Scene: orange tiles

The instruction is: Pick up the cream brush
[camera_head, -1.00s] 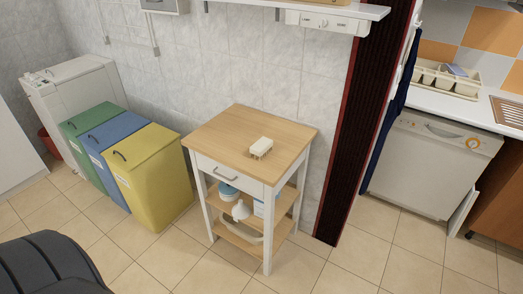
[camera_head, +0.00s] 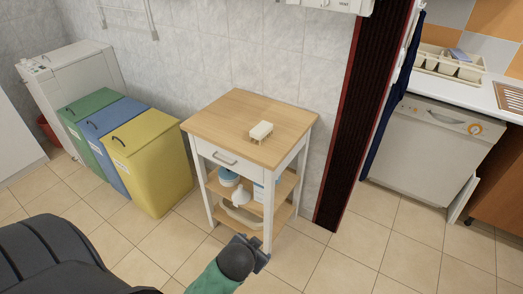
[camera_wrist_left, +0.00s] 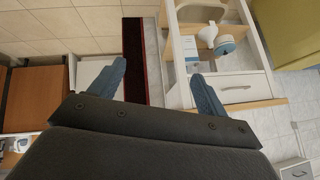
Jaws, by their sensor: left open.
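The cream brush (camera_head: 261,131) lies bristles down on the wooden top of a small white cart (camera_head: 232,109), towards its right half. My left gripper (camera_head: 254,247) is low in front of the cart, below and short of the tabletop, well apart from the brush. In the left wrist view its two fingers (camera_wrist_left: 158,78) are spread with nothing between them. That view shows the cart's drawer front (camera_wrist_left: 236,88) and shelf, upside down; the brush does not show there. My right gripper is not in view.
The cart's lower shelves hold a white bottle (camera_head: 240,197) and other items. Yellow (camera_head: 152,165), blue and green bins stand left of the cart. A dark red-edged column (camera_head: 343,140) stands just right of it. The tabletop around the brush is clear.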

